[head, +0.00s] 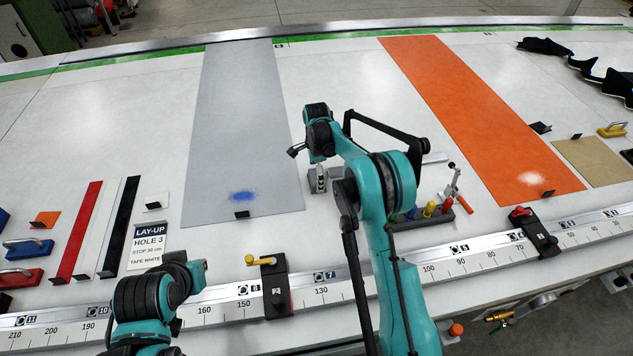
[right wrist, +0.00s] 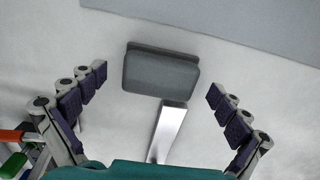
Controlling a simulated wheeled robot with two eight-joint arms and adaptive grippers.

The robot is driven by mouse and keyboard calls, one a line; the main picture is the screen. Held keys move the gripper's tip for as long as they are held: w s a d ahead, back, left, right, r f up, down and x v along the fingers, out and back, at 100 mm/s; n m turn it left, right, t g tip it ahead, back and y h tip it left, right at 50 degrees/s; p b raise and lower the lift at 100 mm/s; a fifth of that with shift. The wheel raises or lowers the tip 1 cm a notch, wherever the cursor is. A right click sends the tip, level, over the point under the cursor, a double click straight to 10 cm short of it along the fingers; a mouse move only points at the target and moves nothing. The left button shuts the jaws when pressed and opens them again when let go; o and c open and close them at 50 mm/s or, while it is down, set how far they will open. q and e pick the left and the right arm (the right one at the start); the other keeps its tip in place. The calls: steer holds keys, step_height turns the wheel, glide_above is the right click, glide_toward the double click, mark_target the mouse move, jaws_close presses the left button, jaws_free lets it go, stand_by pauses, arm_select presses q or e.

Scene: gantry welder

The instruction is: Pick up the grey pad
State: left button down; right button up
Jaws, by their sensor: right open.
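The grey pad (right wrist: 160,72) is a rounded dark-grey block with a flat silver bar reaching down from it in the right wrist view. It lies on the white table close to the edge of the light-grey sheet. In the head view the pad (head: 311,185) is small and partly hidden by my right arm. My right gripper (right wrist: 157,82) is open, with its two dark-padded fingers apart on either side of the pad and not visibly touching it. In the head view the right gripper (head: 320,177) is mostly hidden by its own arm. My left gripper does not show.
The light-grey sheet (head: 235,130) with a blue patch lies left of the pad. A holder with coloured handles (head: 428,211) stands to the right, near the long ruler rail (head: 345,291). An orange sheet (head: 480,115) lies farther right. Red, white and black strips lie at the left.

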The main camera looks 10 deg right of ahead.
steer(key=shift+f, duration=0.4)
steer(key=c, duration=1.3)
steer(key=shift+r, duration=0.1)
step_height(320, 180, up, 10)
steer(key=shift+f+p, duration=0.1)
steer(key=shift+p, duration=0.85)
steer(key=shift+o, duration=1.2)
steer(key=shift+c, duration=0.6)
